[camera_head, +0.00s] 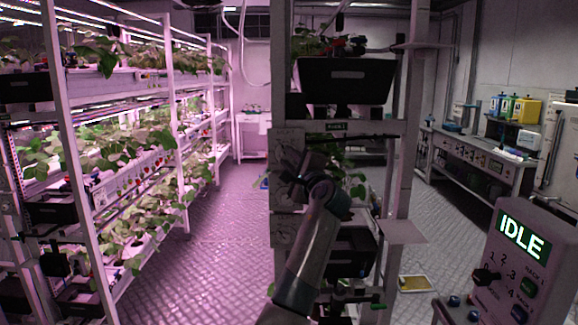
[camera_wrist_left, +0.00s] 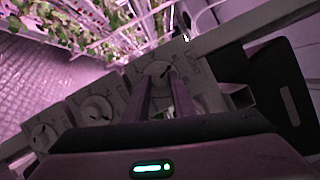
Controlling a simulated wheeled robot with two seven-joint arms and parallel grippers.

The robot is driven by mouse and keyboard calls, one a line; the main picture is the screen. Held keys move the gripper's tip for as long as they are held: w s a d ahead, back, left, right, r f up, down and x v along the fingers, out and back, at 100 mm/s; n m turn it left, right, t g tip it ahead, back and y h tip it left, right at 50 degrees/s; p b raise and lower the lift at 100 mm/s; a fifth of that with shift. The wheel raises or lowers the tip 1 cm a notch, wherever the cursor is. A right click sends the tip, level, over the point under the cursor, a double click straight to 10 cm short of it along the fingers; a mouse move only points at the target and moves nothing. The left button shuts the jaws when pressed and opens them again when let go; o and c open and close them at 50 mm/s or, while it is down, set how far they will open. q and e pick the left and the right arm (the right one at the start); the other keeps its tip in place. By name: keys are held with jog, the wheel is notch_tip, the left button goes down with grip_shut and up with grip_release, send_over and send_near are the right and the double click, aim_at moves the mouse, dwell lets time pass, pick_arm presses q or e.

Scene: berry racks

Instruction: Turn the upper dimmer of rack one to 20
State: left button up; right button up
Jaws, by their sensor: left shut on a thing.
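My left arm rises from the bottom middle of the head view to the grey control panel (camera_head: 287,148) on the rack marked as rack 1 (camera_head: 336,127). My left gripper (camera_head: 287,181) is at the panel's face. In the left wrist view the gripper's fingers (camera_wrist_left: 161,79) are shut on the knob of a round white dial (camera_wrist_left: 159,67), which appears to be the upper dimmer. The fingers partly cover this dial, and its setting cannot be read. Two more dials (camera_wrist_left: 97,110) (camera_wrist_left: 43,135) sit along the panel to the left. My right gripper is out of view.
A black crate (camera_head: 345,80) sits on the rack above the panel. A console (camera_head: 520,262) reading IDLE stands at the lower right. Planted racks (camera_head: 75,170) line the left, with a clear aisle floor (camera_head: 205,245) between.

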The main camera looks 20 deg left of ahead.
pick_arm(q)
jog(key=n+g, duration=0.1)
jog(key=n, duration=0.1)
jog(key=shift+d+r+n, duration=0.1)
jog(key=shift+n, duration=0.3)
jog(key=shift+r+n+g+h, duration=0.15)
jog(key=shift+n+g+h, duration=0.2)
jog(key=shift+n, duration=0.45)
jog(key=shift+r+n+g+h+p, duration=0.15)
jog(key=shift+n+g+h+p, duration=0.2)
jog(key=shift+n, duration=0.85)
jog(key=shift+a+n+h+p, duration=0.1)
jog(key=shift+n+h+p, duration=0.2)
jog(key=shift+n, duration=0.35)
jog(key=shift+a+n+h+p, duration=0.1)
jog(key=shift+n+h, duration=0.3)
jog(key=shift+n, duration=0.25)
jog(key=o, duration=1.1)
jog(key=shift+c, duration=0.2)
jog(key=shift+s+d+r, duration=0.1)
